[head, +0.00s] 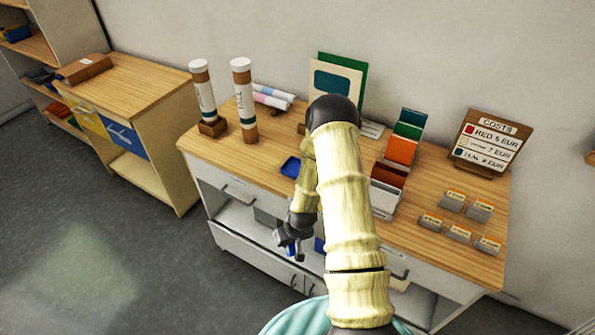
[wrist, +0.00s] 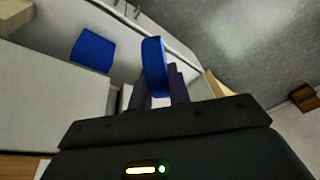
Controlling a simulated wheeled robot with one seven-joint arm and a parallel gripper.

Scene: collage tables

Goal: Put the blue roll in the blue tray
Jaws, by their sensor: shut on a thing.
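My gripper (head: 290,241) hangs in front of the table, below the level of its top. In the wrist view its fingers (wrist: 160,88) are shut on a blue thing with a rounded end, which I take for the blue roll (wrist: 154,62). A small blue tray (head: 291,167) lies on the table top near the front edge, left of my arm. It looks empty where it shows.
The wooden table (head: 235,160) carries two tall tubes (head: 243,95), pale rolls (head: 272,98), a card rack (head: 403,145), a price sign (head: 487,140) and small labelled blocks (head: 458,232). A blue thing (head: 319,244) shows below the top. Floor is free at left.

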